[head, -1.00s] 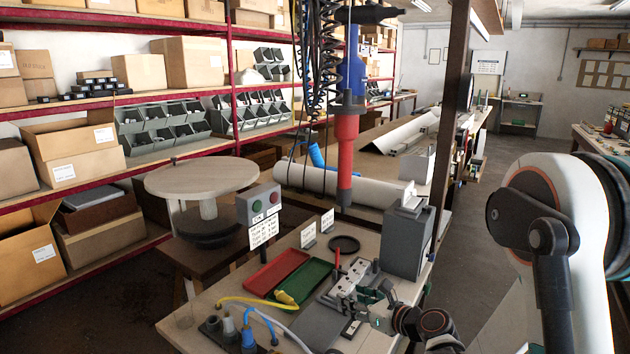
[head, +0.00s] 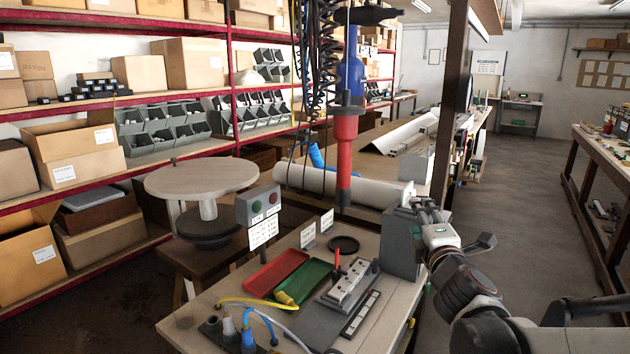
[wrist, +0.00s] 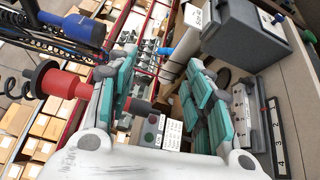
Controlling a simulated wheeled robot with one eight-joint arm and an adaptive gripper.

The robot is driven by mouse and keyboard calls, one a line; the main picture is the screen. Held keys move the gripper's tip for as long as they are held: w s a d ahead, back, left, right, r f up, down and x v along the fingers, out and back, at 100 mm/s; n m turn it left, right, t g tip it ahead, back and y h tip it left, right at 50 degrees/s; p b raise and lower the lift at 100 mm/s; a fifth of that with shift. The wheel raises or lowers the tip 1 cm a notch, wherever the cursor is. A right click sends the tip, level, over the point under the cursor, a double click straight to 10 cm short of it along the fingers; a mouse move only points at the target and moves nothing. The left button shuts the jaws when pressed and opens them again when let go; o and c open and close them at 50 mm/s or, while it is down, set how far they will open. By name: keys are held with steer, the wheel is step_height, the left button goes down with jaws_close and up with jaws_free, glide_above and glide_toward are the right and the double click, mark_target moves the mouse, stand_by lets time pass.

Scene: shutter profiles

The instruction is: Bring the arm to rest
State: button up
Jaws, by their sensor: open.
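My gripper (head: 428,212) is raised at the right end of the workbench (head: 205,305), beside the grey box (head: 401,245) and overlapping its top right in the head view. In the wrist view my gripper (wrist: 162,62) shows two teal-padded fingers spread apart with nothing held between them. My arm comes in from the lower right of the head view. The grey fixture with white blocks (head: 347,283) lies on the bench, clear of my gripper; it also shows at the right of the wrist view (wrist: 243,118).
A red and blue hanging tool (head: 346,140) with coiled cables hangs over the bench and appears close left of my fingers in the wrist view. Red (head: 275,270) and green (head: 305,279) trays, a button box (head: 258,204) and a round table (head: 202,178) stand left. The right aisle floor is clear.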

steer(key=s+d+f+m+g+h, duration=0.1)
steer(key=s+d+f+m+g, duration=0.15)
steer(key=s+m, duration=0.35)
steer(key=s+d+f+m+g+h, duration=0.1)
steer(key=s+f+m+g+h, duration=0.15)
steer(key=s+m, duration=0.4)
steer(key=s+a+f+m+g+y, duration=0.2)
steer(key=s+a+f+m, duration=0.1)
steer(key=s, duration=0.4)
steer(key=s+a+f+m+g+y, duration=0.2)
steer(key=s+a+f+m+g, duration=0.1)
steer(key=s, duration=0.4)
steer(key=shift+a+f, duration=0.15)
steer(key=shift+f, duration=0.5)
steer(key=shift+s+y, duration=0.15)
steer(key=shift+y, duration=0.1)
